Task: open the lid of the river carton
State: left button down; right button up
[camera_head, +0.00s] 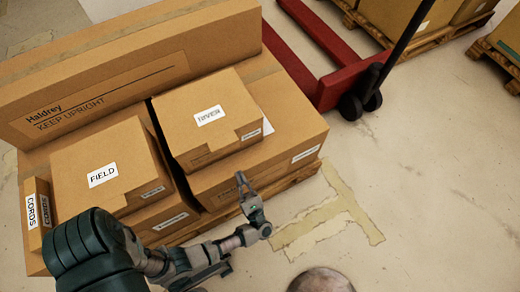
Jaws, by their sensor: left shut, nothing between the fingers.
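The river carton (207,124) is a brown box with a white RIVER label on its top. It sits on a larger brown carton (285,112), right of the middle of the load. Its lid looks closed. My left gripper (241,180) is shut and empty. In the picture it shows just below the river carton's front right corner, in front of the larger carton's side. I cannot tell whether it touches anything. My right gripper is out of view.
The FIELD carton (95,165) and a small CORDS box (37,212) stand at the left. A long Haldrey carton (140,62) rises behind. A red pallet jack (330,80) stands at the back. The floor at right (430,190) is clear, with worn tape.

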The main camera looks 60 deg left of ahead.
aim_at(222, 140)
pick_arm(q)
jog(key=shift+n+g, duration=0.5)
jog(key=shift+g, duration=0.2)
jog(key=x, duration=0.6)
jog(key=p+x, duration=0.1)
jog(key=x, duration=0.3)
jog(key=shift+s+a, duration=0.1)
jog(key=shift+s, duration=0.15)
